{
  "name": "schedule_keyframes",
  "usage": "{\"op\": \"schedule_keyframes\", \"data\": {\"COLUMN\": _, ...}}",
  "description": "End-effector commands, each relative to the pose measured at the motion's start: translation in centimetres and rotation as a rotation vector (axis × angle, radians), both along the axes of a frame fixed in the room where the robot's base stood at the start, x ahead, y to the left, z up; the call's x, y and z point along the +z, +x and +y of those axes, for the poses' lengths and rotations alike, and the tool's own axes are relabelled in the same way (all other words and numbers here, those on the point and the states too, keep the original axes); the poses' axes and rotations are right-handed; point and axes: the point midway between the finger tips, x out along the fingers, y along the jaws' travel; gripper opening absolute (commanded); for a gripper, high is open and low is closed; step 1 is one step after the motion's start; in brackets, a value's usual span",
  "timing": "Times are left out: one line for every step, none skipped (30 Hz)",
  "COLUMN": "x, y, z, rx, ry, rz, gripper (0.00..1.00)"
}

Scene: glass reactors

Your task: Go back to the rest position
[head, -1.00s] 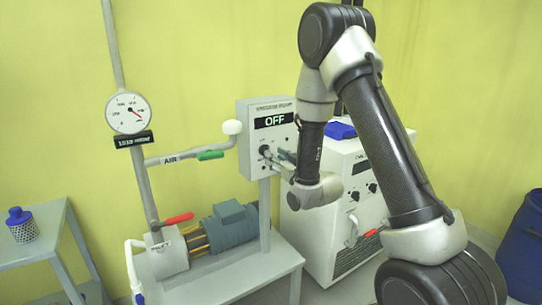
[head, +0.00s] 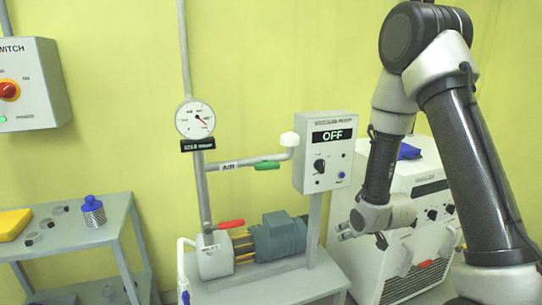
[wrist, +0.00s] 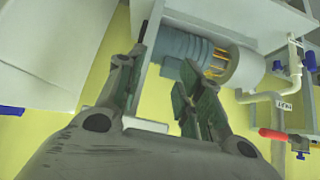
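My arm's gripper (head: 347,228) hangs in front of the white cabinet, right of and below the control box (head: 325,151), and touches nothing that I can see. In the wrist view its two fingers (wrist: 158,85) stand apart with nothing between them. The control box shows "OFF" and has a black knob (head: 319,166) and a blue button (head: 341,174). The blue-grey pump motor (head: 279,238) sits on the bench below the box. It also shows near the top of the wrist view (wrist: 185,52).
A white cabinet (head: 392,240) with knobs stands behind my gripper. A round gauge (head: 195,119), a green-handled valve (head: 267,166) and a red-handled valve (head: 231,224) are on the pipework. A switch box (head: 28,85) hangs at left above a shelf (head: 75,235).

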Motion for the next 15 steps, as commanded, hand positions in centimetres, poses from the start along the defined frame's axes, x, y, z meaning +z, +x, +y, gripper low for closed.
{"op": "schedule_keyframes", "data": {"x": 0.4, "y": -1.6, "z": -0.9, "rx": -0.016, "ry": -0.028, "rz": 0.09, "gripper": 0.37}}
{"op": "schedule_keyframes", "data": {"x": 0.6, "y": -2.8, "z": -1.5, "rx": -0.026, "ry": -0.047, "rz": 0.151, "gripper": 0.37}}
{"op": "schedule_keyframes", "data": {"x": 1.2, "y": -4.4, "z": -2.2, "rx": -0.04, "ry": -0.068, "rz": 0.227, "gripper": 0.37}}
{"op": "schedule_keyframes", "data": {"x": 1.8, "y": -5.7, "z": -2.8, "rx": -0.052, "ry": -0.083, "rz": 0.282, "gripper": 0.37}}
{"op": "schedule_keyframes", "data": {"x": 2.6, "y": -7.0, "z": -3.4, "rx": -0.064, "ry": -0.096, "rz": 0.334, "gripper": 0.37}}
{"op": "schedule_keyframes", "data": {"x": 3.9, "y": -8.9, "z": -4.1, "rx": -0.082, "ry": -0.11, "rz": 0.399, "gripper": 0.37}}
{"op": "schedule_keyframes", "data": {"x": 5.1, "y": -10.3, "z": -4.6, "rx": -0.095, "ry": -0.119, "rz": 0.447, "gripper": 0.37}}
{"op": "schedule_keyframes", "data": {"x": 6.3, "y": -11.8, "z": -5.1, "rx": -0.108, "ry": -0.127, "rz": 0.491, "gripper": 0.37}}
{"op": "schedule_keyframes", "data": {"x": 8.0, "y": -13.7, "z": -5.6, "rx": -0.123, "ry": -0.133, "rz": 0.544, "gripper": 0.37}}
{"op": "schedule_keyframes", "data": {"x": 9.3, "y": -15.1, "z": -6.0, "rx": -0.135, "ry": -0.136, "rz": 0.576, "gripper": 0.37}}
{"op": "schedule_keyframes", "data": {"x": 10.6, "y": -16.5, "z": -6.3, "rx": -0.146, "ry": -0.138, "rz": 0.607, "gripper": 0.37}}
{"op": "schedule_keyframes", "data": {"x": 12.3, "y": -18.2, "z": -6.7, "rx": -0.16, "ry": -0.138, "rz": 0.64, "gripper": 0.37}}
{"op": "schedule_keyframes", "data": {"x": 13.6, "y": -19.5, "z": -6.9, "rx": -0.169, "ry": -0.136, "rz": 0.658, "gripper": 0.37}}
{"op": "schedule_keyframes", "data": {"x": 14.8, "y": -20.7, "z": -7.2, "rx": -0.178, "ry": -0.135, "rz": 0.674, "gripper": 0.37}}
{"op": "schedule_keyframes", "data": {"x": 16.4, "y": -22.3, "z": -7.4, "rx": -0.189, "ry": -0.13, "rz": 0.688, "gripper": 0.37}}
